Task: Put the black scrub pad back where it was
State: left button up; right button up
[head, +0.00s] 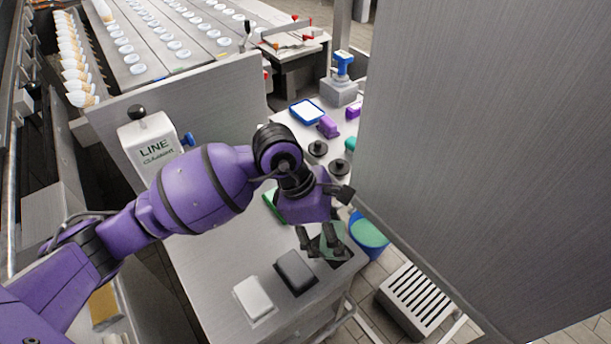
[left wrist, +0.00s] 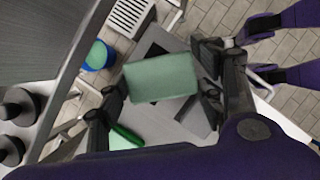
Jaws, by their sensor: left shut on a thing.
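My left gripper (head: 322,250) is shut on a green pad (head: 329,238), held by its sides. In the left wrist view the green pad (left wrist: 161,78) spans the space between the two fingers and hides part of the table below. A black pad (head: 295,271) lies on the grey table, left of and nearer than the gripper. It also shows as a dark grey block (left wrist: 197,118) in the left wrist view, partly hidden. A flat dark patch (head: 344,261) lies on the table under the gripper. My right gripper is not seen in the head view.
A white pad (head: 253,297) lies left of the black pad. A green item (head: 274,206) lies behind, partly hidden by my arm. A large grey panel (head: 470,130) stands to the right. A blue bucket (head: 368,238) and a floor grate (head: 415,298) are beyond the table edge.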

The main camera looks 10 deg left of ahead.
pick_arm(q)
jog(key=shift+w+d+f, duration=0.15)
jog(key=shift+w+f, duration=0.8)
jog(key=shift+f, duration=1.55)
jog(key=shift+f, duration=0.1)
jog(key=o, duration=1.1)
jog(key=shift+r, duration=0.25)
jog(key=v, duration=1.1)
jog(key=shift+r, duration=0.4)
jog(key=shift+f, duration=0.2)
